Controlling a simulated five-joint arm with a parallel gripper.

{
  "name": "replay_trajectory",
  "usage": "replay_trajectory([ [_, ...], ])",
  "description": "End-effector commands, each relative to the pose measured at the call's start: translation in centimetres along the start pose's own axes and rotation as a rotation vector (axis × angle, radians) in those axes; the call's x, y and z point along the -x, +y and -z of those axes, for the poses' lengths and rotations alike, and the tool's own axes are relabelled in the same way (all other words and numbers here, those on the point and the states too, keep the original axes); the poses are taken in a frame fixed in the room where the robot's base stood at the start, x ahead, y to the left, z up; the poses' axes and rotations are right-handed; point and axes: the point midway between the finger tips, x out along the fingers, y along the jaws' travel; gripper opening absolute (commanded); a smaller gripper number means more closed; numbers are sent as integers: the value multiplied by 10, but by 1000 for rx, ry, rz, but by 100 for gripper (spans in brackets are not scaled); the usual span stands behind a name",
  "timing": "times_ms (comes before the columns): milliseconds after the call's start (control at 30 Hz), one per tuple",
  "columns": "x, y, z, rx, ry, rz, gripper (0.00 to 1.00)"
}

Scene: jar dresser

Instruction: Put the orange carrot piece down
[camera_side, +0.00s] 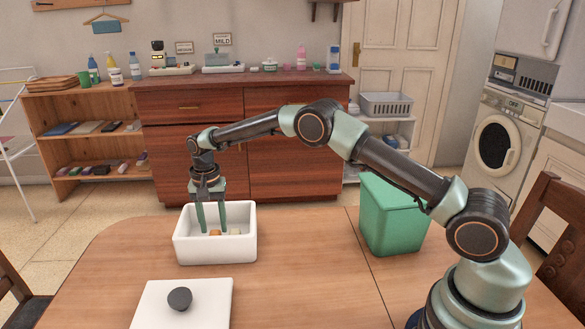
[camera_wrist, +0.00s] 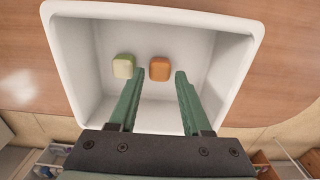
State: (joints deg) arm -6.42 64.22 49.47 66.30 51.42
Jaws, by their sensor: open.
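The orange carrot piece (camera_wrist: 160,69) lies on the floor of a white rectangular container (camera_wrist: 75,72). In the side view the carrot piece (camera_side: 215,233) shows low between the green fingers. A pale green-and-cream piece (camera_wrist: 123,66) lies beside it, a small gap apart. My gripper (camera_wrist: 160,76) is open, and its fingers reach down into the container (camera_side: 214,252). In the wrist view the carrot piece sits between the lines of the two fingertips, with gaps on both sides. My gripper (camera_side: 213,233) holds nothing.
A white lid with a dark knob (camera_side: 180,299) lies on the table in front of the container. A green bin (camera_side: 393,215) stands to the right. Bare wooden tabletop (camera_side: 300,265) lies between them. A dresser (camera_side: 245,130) stands behind the table.

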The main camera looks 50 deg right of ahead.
Motion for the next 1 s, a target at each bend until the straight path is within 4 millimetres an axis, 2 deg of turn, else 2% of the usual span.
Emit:
replay_trajectory([
  [200,47,-1,1,0,3,4,48],
  [400,83,-1,0,0,2,3,48],
  [700,112,2,0,9,5,6,48],
  [867,145,15,-4,70,33,38,48],
  [1000,183,39,-14,161,77,78,48],
])
